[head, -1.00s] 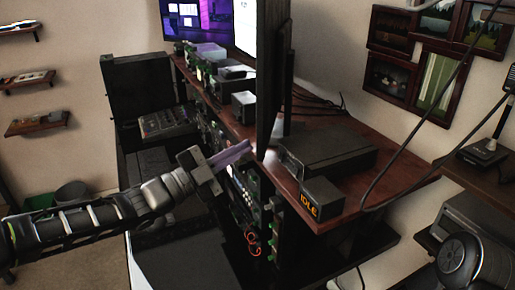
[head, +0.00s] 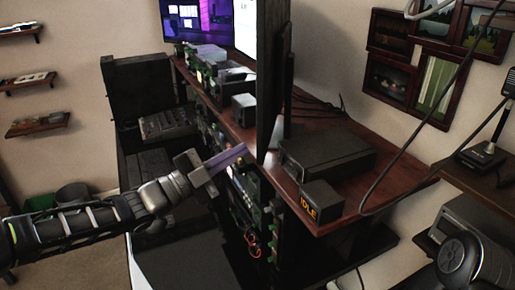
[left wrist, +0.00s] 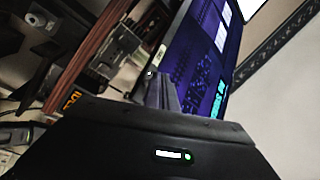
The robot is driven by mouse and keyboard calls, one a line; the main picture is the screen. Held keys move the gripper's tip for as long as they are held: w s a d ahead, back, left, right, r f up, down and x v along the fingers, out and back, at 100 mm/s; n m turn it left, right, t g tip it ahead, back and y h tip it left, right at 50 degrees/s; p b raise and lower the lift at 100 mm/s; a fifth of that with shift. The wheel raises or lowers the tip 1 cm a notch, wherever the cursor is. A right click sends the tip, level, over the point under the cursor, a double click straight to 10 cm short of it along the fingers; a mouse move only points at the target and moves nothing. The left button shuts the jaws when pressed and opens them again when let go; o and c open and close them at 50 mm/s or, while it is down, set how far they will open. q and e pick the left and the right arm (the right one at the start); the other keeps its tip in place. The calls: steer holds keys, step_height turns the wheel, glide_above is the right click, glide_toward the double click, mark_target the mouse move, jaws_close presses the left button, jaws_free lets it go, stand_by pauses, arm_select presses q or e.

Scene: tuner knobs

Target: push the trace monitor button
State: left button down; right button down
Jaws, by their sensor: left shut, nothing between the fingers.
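A large dark monitor (head: 270,75) stands at the front of the wooden desk and shows nearly edge-on in the head view. In the left wrist view a lit purple-blue screen (left wrist: 205,55) slants across, with a small pale round spot on its dark lower edge; I cannot tell whether that is the trace monitor button. My left gripper (head: 241,153) is shut and empty, its fingers tinted purple, close to the monitor's lower front. In the left wrist view its fingers (left wrist: 162,92) lie in front of the screen's lower end; contact cannot be told. My right gripper is not in view.
A small black box marked IDLE (head: 321,200) sits at the desk's near corner beside a flat black box (head: 328,152). Equipment racks with knobs stand under the desk. A mixer (head: 165,123) and another lit screen (head: 200,22) are farther back.

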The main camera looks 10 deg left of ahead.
arm_select(q)
steer(key=shift+a, duration=0.15)
steer(key=a+p, duration=0.2)
steer(key=a, duration=0.4)
steer(key=shift+w+p, duration=0.2)
steer(key=shift+p, duration=0.2)
